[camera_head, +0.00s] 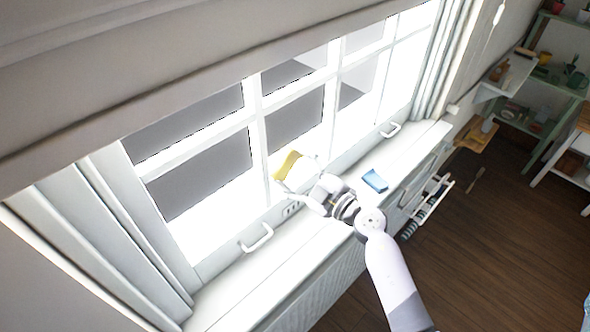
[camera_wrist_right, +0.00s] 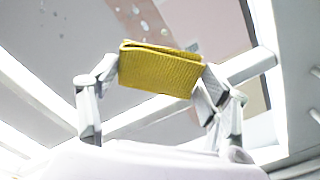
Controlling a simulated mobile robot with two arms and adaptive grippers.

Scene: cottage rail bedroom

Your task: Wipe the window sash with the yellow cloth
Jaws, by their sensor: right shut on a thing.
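The yellow cloth (camera_head: 287,165) is folded into a small pad. My right gripper (camera_head: 297,183) is shut on it and holds it up in front of the window. In the right wrist view the cloth (camera_wrist_right: 160,68) sits between the two fingertips of my right gripper (camera_wrist_right: 158,75). The window sash (camera_head: 258,110) has white bars and panes, and the cloth is near its middle upright. I cannot tell whether the cloth touches the sash. White bars also show behind the cloth in the right wrist view (camera_wrist_right: 245,66). My left gripper is not in view.
A blue block-like item (camera_head: 374,180) lies on the white sill (camera_head: 232,285). Two white handles (camera_head: 257,239) (camera_head: 390,130) stick out from the lower frame. Curtains (camera_head: 95,245) hang at the sides. Green shelves (camera_head: 545,125) stand at the right, with open wood floor (camera_head: 480,250) before them.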

